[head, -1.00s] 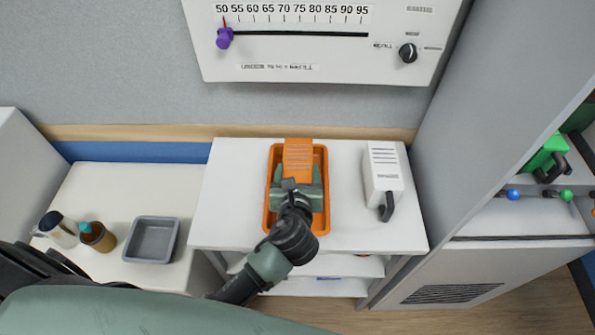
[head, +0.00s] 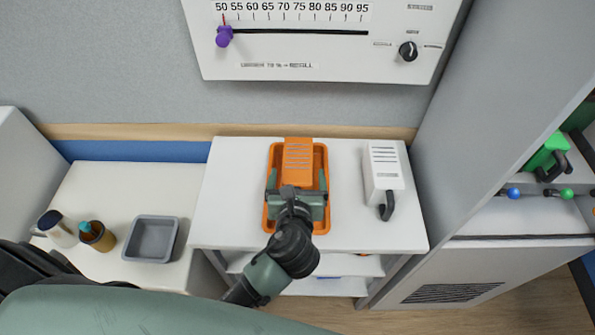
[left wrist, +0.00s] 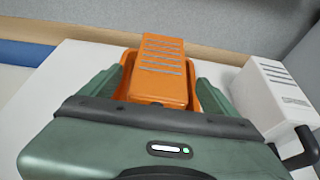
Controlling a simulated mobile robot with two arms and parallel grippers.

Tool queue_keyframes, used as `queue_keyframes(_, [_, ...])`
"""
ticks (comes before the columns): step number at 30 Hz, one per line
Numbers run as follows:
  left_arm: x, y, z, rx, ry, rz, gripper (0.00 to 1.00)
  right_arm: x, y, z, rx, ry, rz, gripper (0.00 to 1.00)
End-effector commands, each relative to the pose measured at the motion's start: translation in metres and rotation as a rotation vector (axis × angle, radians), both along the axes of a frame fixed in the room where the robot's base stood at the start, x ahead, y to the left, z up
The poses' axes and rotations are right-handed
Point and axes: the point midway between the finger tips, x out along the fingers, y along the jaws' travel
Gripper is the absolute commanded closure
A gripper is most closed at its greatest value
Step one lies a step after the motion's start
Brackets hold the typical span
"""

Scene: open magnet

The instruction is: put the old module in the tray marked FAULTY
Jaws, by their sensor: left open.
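An orange module (head: 298,160) with slots on its top is in an orange tray (head: 324,157) on the white counter. It also shows in the left wrist view (left wrist: 161,66), between my fingers. My left gripper (head: 298,188) is open over the tray, one finger on each side of the module, with gaps beside it. The module's handle end is hidden by my gripper. No FAULTY mark can be read on the orange tray. My right gripper is not in view.
A white module (head: 383,172) with a black handle stands right of the tray. A grey tray (head: 152,239), a mug (head: 57,228) and a brown jar (head: 97,236) are on the lower left surface. A cabinet with a green module (head: 547,158) is at right.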

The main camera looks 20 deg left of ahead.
Motion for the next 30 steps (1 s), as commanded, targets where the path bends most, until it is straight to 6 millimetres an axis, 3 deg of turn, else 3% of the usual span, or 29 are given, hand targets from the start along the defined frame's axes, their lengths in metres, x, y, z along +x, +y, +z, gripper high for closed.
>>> queue_keyframes(6, [-0.044, -0.013, 0.017, -0.002, 0.0, -0.001, 0.1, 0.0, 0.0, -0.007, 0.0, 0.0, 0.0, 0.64])
queue_keyframes(12, [-0.071, -0.02, 0.029, 0.0, 0.0, 0.0, 0.1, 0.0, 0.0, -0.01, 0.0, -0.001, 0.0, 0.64])
queue_keyframes(30, [-0.079, -0.023, 0.035, 0.001, -0.001, 0.001, 0.1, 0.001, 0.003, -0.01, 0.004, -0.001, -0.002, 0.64])
